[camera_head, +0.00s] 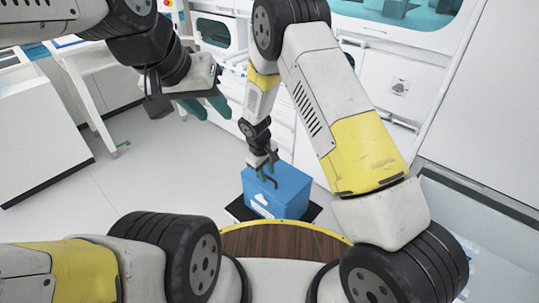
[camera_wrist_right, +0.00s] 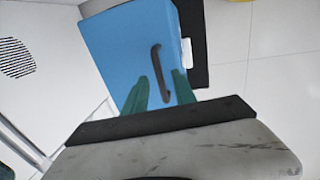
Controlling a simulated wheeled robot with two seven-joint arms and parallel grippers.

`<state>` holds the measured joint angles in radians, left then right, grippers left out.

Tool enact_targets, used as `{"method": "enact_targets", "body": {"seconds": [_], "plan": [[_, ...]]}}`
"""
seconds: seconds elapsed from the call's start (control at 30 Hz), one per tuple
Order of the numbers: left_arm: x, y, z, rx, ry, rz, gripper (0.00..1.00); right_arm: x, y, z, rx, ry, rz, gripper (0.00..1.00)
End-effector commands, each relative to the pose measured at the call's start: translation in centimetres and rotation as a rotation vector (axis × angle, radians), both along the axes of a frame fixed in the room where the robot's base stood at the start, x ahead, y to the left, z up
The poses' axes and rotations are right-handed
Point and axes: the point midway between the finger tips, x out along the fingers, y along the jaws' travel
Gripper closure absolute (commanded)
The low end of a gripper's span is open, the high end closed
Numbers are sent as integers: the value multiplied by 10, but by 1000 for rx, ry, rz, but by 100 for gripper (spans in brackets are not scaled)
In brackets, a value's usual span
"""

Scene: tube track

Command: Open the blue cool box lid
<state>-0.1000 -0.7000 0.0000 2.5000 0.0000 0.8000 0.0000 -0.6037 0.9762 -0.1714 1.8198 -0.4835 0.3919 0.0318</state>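The blue cool box (camera_head: 290,193) stands low on a dark base in the head view, its lid shut, with a white cloud-like mark on its front. Its lid (camera_wrist_right: 122,42) fills the upper middle of the right wrist view. A black bar handle (camera_wrist_right: 155,62) runs along the lid. My right gripper (camera_head: 266,168) is over the lid at the handle. In the wrist view its green fingers (camera_wrist_right: 161,92) are apart, with the lower end of the handle between them; contact cannot be told. My left gripper (camera_head: 208,105) hangs empty at upper left, its green fingers apart, away from the box.
The black base (camera_head: 240,210) shows around the box. White cabinets (camera_head: 385,78) stand behind it, and a white table (camera_head: 80,65) and counter (camera_head: 35,125) are at left. Grey floor (camera_head: 150,180) is clear left of the box.

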Motion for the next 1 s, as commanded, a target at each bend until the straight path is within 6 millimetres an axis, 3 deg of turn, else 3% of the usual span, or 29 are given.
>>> {"method": "enact_targets", "body": {"seconds": [0.3, 0.47, 1.0], "plan": [[0, 0, 0, 0, 0, 0, 64, 1, -1, -3, 1, -1, 0, 69], [0, 0, 0, 0, 0, 0, 64, 1, 0, -3, 1, -1, 0, 100], [0, 0, 0, 0, 0, 0, 64, 1, 0, -3, 1, -1, 0, 100]]}}
